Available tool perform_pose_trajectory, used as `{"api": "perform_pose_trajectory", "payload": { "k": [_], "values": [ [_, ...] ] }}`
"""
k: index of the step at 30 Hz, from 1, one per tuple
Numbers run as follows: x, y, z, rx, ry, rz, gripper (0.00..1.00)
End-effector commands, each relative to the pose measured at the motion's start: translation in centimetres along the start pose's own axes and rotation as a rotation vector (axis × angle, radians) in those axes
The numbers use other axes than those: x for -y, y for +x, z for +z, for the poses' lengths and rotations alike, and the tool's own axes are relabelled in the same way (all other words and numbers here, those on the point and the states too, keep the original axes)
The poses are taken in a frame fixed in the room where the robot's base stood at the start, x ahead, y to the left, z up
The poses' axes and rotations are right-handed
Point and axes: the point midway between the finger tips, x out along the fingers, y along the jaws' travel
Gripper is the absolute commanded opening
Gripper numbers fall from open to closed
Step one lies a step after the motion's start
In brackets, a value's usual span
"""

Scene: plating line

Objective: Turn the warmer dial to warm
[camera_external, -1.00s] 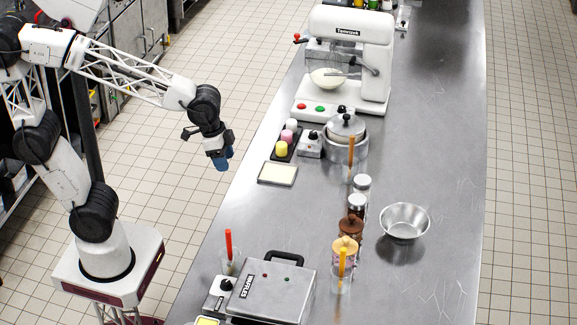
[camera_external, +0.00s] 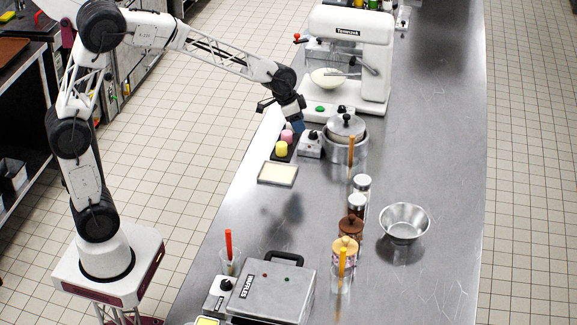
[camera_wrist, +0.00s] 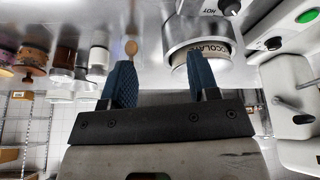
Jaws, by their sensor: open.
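The warmer control box (camera_external: 310,147) is a small white box with a black dial (camera_external: 313,135) on top, beside the steel pot (camera_external: 345,147). In the wrist view a black dial (camera_wrist: 229,7) shows at the top edge, near a "HOT" marking; the setting cannot be read. The pot shows there with a chocolate label (camera_wrist: 205,50). My gripper (camera_external: 299,124) is above the counter, just left of and apart from the dial. In the wrist view its blue fingers are spread, with nothing held between them (camera_wrist: 158,85).
The white mixer (camera_external: 349,60) stands just behind, with a green button (camera_external: 320,108) on its base. Pink and yellow cups (camera_external: 281,149) sit in a dark tray left of the box. Several jars (camera_external: 356,206) stand in front. The counter right of the pot is clear.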

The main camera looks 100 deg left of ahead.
Motion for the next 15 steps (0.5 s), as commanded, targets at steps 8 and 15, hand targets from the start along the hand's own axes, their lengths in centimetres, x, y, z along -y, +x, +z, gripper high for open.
{"api": "perform_pose_trajectory", "payload": {
  "k": [8,15],
  "values": [
    [8.7,3.9,-1.0,-0.017,-0.05,-0.032,0.55],
    [10.9,4.9,-1.1,-0.024,-0.06,-0.042,0.55]
  ]
}}
